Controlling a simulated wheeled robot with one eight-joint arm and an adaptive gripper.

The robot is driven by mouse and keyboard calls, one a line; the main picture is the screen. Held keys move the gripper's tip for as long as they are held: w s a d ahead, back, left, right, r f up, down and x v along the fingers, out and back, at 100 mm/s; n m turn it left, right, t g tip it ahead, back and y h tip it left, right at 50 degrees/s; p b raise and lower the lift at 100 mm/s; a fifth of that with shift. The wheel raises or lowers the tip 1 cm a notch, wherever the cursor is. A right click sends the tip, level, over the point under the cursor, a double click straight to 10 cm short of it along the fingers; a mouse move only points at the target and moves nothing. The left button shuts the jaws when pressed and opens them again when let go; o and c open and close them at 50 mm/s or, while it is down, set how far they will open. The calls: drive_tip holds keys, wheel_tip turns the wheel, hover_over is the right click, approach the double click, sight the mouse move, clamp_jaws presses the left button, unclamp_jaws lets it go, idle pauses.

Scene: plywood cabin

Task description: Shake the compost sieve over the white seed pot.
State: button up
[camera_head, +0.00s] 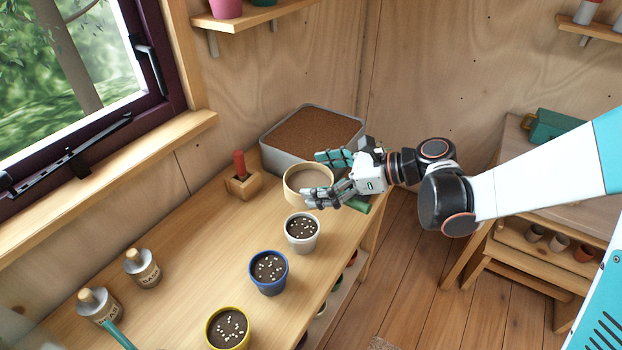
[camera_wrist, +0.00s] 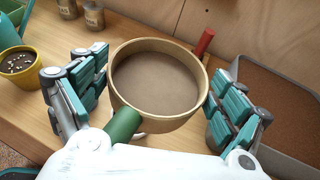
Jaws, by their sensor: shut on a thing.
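The compost sieve is a round pale wooden ring (camera_head: 291,190) with a brown-grey mesh and a green handle. In the camera_head view it shows beyond the white seed pot (camera_head: 302,246), between the pot and the compost bin. The pot stands upright on the bench, holding dark soil with pale seeds on top. My gripper (camera_head: 314,178) is shut on the sieve, with its teal-padded fingers on either side. In the camera_wrist view the sieve (camera_wrist: 158,124) looks roughly level, its green handle (camera_wrist: 123,125) running towards my palm. Where the fingers touch it is partly hidden.
A grey bin of brown compost (camera_head: 284,161) stands behind the sieve. A red-handled tool in a wooden block (camera_head: 243,186) is to the left. Blue (camera_head: 269,285) and yellow-rimmed (camera_head: 228,343) seed pots stand nearer. Two labelled containers (camera_head: 143,270) sit at left. Mid-left bench is clear.

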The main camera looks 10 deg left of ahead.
drive_tip(key=shift+s+a+r+n+g, duration=0.15)
drive_tip(key=shift+s+a+n+g, duration=0.5)
drive_tip(key=shift+s+a, duration=0.2)
wheel_tip(320, 180, down, 6)
drive_tip(key=b, duration=0.4)
